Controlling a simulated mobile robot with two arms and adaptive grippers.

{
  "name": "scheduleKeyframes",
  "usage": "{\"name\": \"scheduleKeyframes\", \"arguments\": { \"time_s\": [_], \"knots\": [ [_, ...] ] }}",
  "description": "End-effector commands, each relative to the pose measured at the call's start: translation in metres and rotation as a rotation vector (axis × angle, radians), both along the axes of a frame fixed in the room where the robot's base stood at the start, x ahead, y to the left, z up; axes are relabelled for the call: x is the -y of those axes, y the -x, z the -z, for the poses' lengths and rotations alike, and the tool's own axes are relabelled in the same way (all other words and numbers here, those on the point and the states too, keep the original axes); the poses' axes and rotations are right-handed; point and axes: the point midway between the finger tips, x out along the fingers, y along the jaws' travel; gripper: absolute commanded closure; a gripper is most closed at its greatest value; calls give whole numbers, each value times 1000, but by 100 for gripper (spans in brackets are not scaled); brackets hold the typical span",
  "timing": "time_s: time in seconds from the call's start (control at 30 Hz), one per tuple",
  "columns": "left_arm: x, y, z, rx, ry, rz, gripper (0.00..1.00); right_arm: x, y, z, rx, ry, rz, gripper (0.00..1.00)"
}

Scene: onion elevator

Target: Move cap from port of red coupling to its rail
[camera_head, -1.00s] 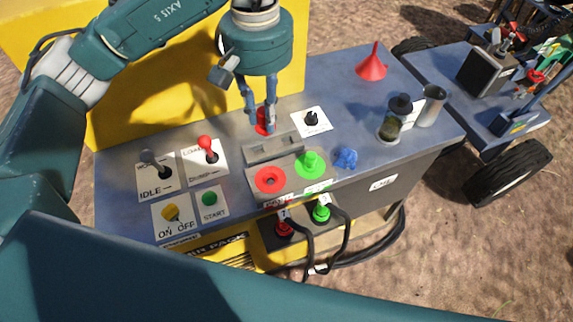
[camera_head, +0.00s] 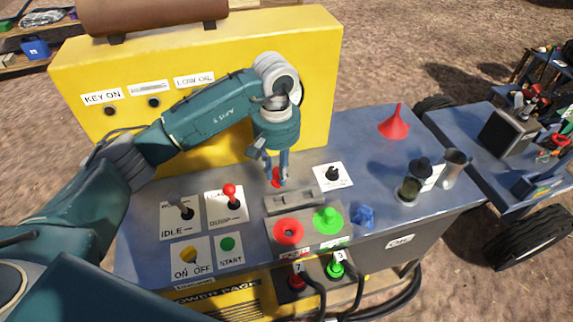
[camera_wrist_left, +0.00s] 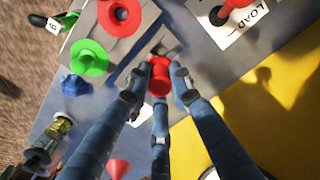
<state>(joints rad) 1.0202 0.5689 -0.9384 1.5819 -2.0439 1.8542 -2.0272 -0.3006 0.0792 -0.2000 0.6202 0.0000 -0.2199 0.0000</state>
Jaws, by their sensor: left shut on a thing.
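My left gripper (camera_head: 276,182) is shut on a red cap (camera_head: 277,174). The cap also shows between the fingers in the left wrist view (camera_wrist_left: 159,77). In the head view they are just behind the grey slotted rail (camera_head: 294,201); I cannot tell whether the cap touches anything. The rail also shows, partly hidden by the gripper, in the left wrist view (camera_wrist_left: 160,42). The red coupling's port (camera_head: 288,232) is uncovered with a dark hole, in front of the rail. It is also at the top of the left wrist view (camera_wrist_left: 121,14). My right gripper is not in view.
A green capped port (camera_head: 327,220) stands right of the red one, with a crumpled blue cloth (camera_head: 362,215) beside it. Levers and buttons fill the left of the bench. A red funnel (camera_head: 394,123), jar (camera_head: 409,189) and metal cup (camera_head: 454,168) stand right. A yellow panel (camera_head: 200,65) rises behind.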

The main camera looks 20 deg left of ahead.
Motion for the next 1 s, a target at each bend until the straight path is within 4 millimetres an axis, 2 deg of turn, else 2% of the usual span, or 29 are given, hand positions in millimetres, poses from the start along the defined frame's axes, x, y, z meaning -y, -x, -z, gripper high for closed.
{"name": "scheduleKeyframes", "arguments": {
  "time_s": [0.37, 0.6, 0.7, 1.0],
  "knots": [
    [-1, 0, 22, -2, -2, 0, 96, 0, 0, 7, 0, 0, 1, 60],
    [-1, 0, 46, -3, -1, -1, 97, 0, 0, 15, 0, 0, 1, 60],
    [-1, -1, 57, 1, -3, -1, 96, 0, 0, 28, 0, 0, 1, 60],
    [-1, -1, 65, 0, -2, -1, 97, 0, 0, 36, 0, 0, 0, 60]
  ]
}}
